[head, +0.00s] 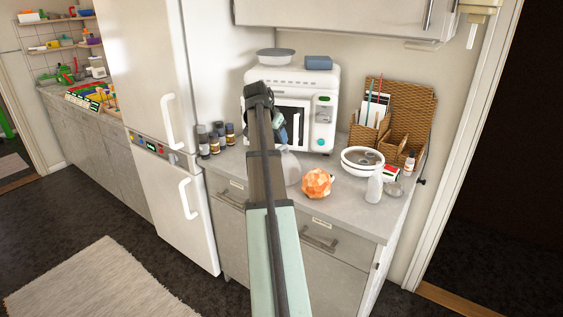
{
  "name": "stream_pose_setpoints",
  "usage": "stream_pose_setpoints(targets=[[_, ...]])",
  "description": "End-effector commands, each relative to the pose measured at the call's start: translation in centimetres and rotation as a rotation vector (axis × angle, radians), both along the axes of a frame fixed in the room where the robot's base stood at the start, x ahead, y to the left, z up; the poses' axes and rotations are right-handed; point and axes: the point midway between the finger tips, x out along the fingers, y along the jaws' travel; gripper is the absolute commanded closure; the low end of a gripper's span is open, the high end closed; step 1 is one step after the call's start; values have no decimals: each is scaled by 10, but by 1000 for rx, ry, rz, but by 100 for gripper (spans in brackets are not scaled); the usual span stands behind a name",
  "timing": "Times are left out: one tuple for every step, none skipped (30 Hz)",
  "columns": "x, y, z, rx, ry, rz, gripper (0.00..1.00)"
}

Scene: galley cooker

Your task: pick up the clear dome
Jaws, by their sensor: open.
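A pale, see-through rounded thing, which looks like the clear dome (292,168), stands on the counter just right of my arm. Its left side is hidden behind the arm. My gripper (282,134) is in front of the white microwave door, above the dome and apart from it in the picture. The gripper is small and partly hidden by my arm; its jaws are open and I see nothing held in them.
Dark jars (203,140) stand left. The microwave (325,118) is behind; a cabinet (345,18) hangs above.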

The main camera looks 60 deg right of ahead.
Motion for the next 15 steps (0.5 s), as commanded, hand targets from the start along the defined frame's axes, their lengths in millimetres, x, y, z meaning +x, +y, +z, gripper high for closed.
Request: stream_pose_setpoints(targets=[[0, -3, -6, 1, 1, 0, 49], [0, -5, -9, 1, 1, 0, 49], [0, -7, -12, 1, 1, 0, 49], [0, -8, -14, 1, 0, 1, 49], [0, -9, -16, 1, 0, 1, 49], [0, -10, -18, 1, 0, 1, 49], [0, -11, -18, 0, 0, 1, 49], [0, -11, -19, 0, 0, 1, 49], [0, -12, -20, 0, 0, 1, 49], [0, -12, -20, 0, 0, 1, 49], [0, -12, -21, 0, 0, 1, 49], [1, -13, -23, 0, 0, 1, 49], [1, -14, -24, 1, 0, 1, 49], [1, -16, -26, 1, 0, 1, 49], [1, -18, -30, 1, 0, 1, 49]])
